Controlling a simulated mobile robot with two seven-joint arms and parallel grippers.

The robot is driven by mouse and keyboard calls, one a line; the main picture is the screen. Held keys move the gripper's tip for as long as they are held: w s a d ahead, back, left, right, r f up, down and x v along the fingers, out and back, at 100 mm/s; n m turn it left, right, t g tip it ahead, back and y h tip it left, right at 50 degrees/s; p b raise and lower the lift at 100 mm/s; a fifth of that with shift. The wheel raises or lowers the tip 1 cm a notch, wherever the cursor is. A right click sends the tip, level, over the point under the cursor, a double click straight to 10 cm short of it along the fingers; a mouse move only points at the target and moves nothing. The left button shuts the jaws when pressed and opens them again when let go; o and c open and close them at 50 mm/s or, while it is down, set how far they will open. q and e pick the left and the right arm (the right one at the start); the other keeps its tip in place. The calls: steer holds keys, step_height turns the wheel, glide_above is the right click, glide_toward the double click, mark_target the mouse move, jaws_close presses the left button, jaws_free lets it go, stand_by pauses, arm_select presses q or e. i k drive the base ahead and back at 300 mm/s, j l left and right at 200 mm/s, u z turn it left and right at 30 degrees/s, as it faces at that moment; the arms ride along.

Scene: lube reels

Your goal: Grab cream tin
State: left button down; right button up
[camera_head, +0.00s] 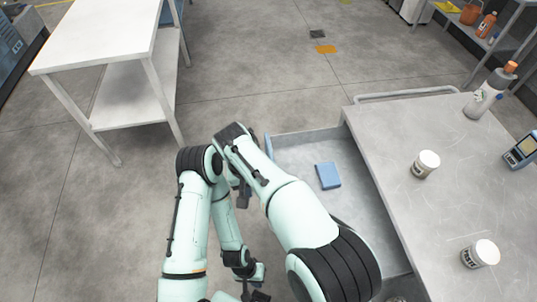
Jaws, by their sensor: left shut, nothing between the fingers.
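Two small tins with pale, cream-white lids stand upright on the grey worktop at the right. One tin (425,165) is near the middle of the top, and the other tin (481,254) is nearer the front with a dark-lettered label. I cannot tell which is the cream tin. My left gripper (258,297) is at the bottom edge, partly cut off, shut and empty. It is left of the worktop and apart from both tins.
An open grey drawer (290,150) beside the worktop (385,125) holds a blue box (328,175). A grey bottle with an orange cap (485,97) and a blue handheld device (522,151) stand on the worktop. A white table (100,35) is at upper left. Floor between is clear.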

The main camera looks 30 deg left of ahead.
mark_target(418, 171)
steer(key=k, duration=1)
